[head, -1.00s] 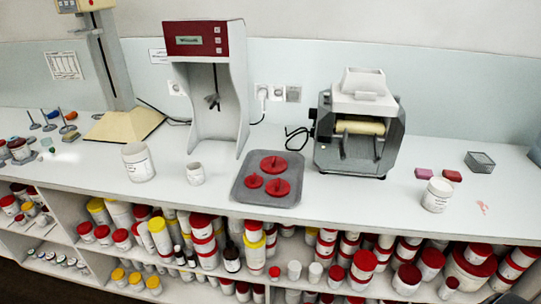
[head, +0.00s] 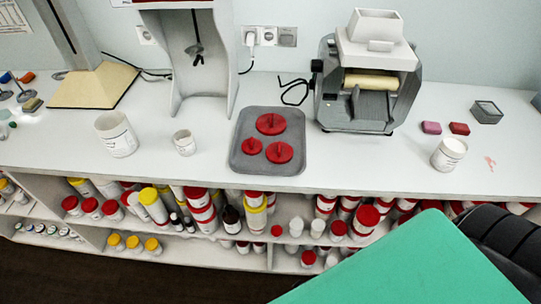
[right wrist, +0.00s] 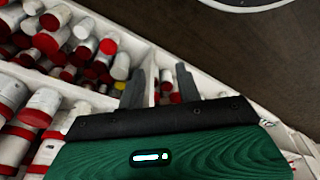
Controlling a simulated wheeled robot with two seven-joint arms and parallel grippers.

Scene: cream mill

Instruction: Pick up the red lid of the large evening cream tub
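Three red lids with raised knobs lie on a grey tray (head: 243,161) on the counter. The back lid (head: 270,124) looks the largest, with a front-right lid (head: 279,152) and a smaller front-left lid (head: 251,147). I cannot tell by label which belongs to the evening cream tub. White open tubs stand on the counter: a large one (head: 116,136) at left, a small one (head: 184,143) beside the tray, and another (head: 448,155) at right. My right gripper (right wrist: 160,76) is open and empty in the right wrist view, over the shelf area. My left gripper is out of view.
A roller mill (head: 368,80) stands behind and right of the tray, and a grey stand (head: 177,60) behind it to the left. Pink and red blocks (head: 459,128) and a mesh box (head: 487,112) lie at right. Shelves of jars (head: 200,205) sit below the counter. Counter between tray and right tub is clear.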

